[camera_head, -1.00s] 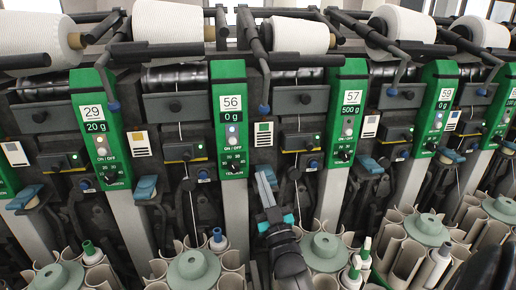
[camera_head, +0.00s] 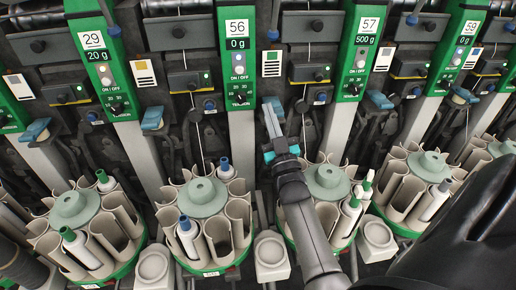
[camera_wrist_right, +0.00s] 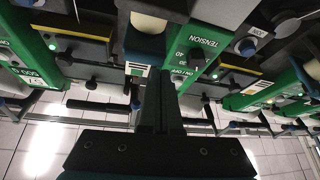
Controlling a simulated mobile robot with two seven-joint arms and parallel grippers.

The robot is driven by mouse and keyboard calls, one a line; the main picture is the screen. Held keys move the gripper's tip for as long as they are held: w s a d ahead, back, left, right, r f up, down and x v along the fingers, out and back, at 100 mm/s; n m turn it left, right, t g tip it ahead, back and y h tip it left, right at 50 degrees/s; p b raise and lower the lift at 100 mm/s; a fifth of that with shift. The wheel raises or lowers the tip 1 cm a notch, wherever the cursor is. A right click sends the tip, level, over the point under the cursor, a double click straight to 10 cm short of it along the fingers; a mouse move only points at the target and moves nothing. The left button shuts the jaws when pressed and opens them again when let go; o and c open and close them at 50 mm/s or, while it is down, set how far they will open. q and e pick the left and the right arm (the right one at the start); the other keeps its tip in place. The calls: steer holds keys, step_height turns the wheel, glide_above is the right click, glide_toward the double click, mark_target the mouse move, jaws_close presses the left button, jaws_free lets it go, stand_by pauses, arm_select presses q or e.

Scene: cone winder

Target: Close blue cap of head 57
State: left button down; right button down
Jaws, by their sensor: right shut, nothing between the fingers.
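The green panel of head 57 (camera_head: 360,50) is right of centre in the head view; it also shows upside down at the left of the wrist view (camera_wrist_right: 38,75). My right gripper (camera_head: 272,106) is shut and empty, fingertips pointing up between panels 56 and 57. A blue cap (camera_wrist_right: 145,45) with a cream part shows just beyond the fingertips in the wrist view; in the head view the gripper hides this spot. I cannot tell whether they touch. Another blue cap (camera_head: 380,99) sits right of panel 57. My left gripper is out of view.
Panel 56 (camera_head: 238,50) stands close left of my right gripper. Below are round bobbin magazines with green-grey hubs (camera_head: 327,178) and cream tubes, some holding capped bobbins (camera_head: 187,236). More blue caps (camera_head: 152,118) sit between other heads. A dark part fills the lower right corner.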

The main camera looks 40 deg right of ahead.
steer(key=g+p, duration=0.1)
steer(key=p, duration=0.4)
glide_toward(266, 70)
steer(key=shift+w+a, duration=0.55)
steer(key=shift+w, duration=0.35)
steer(key=w+r+g+y+p, duration=0.1)
steer(key=g+p, duration=0.1)
steer(key=p, duration=0.3)
steer(key=w+d+r+g+p, duration=0.1)
steer(key=r+g+p, duration=0.1)
steer(key=p, duration=0.4)
steer(key=w+d+r+m+g+y+p, duration=0.1)
steer(key=w+r+g+p, duration=0.1)
steer(key=p, duration=0.4)
steer(key=shift+w+d+r+y, duration=0.1)
steer(key=shift+d+r+y, duration=0.1)
steer(key=shift+y, duration=0.1)
steer(key=v, duration=1)
steer(key=s+a+f+n+g+y+b, duration=0.1)
steer(key=s+a+f+n+g+y, duration=0.1)
steer(key=s+a+f+g, duration=0.4)
steer(key=s+a+f+n+g+y, duration=0.1)
steer(key=s+a+f+g+y, duration=0.2)
steer(key=s+a, duration=0.65)
steer(key=s+a+f+n+g+b, duration=0.1)
steer(key=s+a+f+g+b, duration=0.1)
steer(key=f, duration=0.8)
steer(key=shift+s+a+n+y+b, duration=0.3)
steer(key=shift+s+a+y+b, duration=0.15)
steer(key=shift+a+b, duration=0.85)
